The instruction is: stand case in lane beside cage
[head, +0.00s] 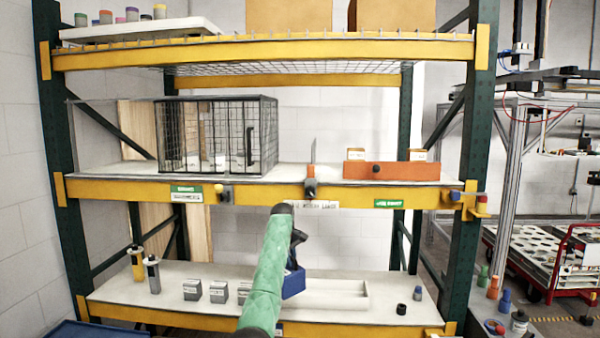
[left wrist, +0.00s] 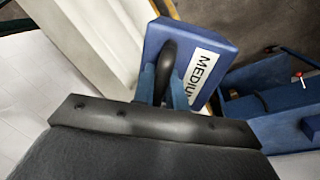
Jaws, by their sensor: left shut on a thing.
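The blue case (head: 293,283) hangs below my left gripper (head: 297,250) in the head view, in front of the rack near its lower shelf. In the left wrist view, the case (left wrist: 205,40) has a white label reading "MEDIUM", partly cut off. My left gripper (left wrist: 168,85) is shut on its black handle (left wrist: 166,65). The black wire cage (head: 225,101) stands on the left of the middle shelf. The lane (head: 292,172) is the bare shelf strip between the cage and an upright divider (head: 313,152). My arm partly hides the case. My right gripper is out of view.
An orange-red barrier (head: 395,171) stands right of the divider. A yellow beam (head: 250,192) fronts the middle shelf. A long white tray (head: 335,296), grey boxes (head: 192,290) and two canisters (head: 152,272) are on the lower shelf. A wire deck (head: 285,68) spans above.

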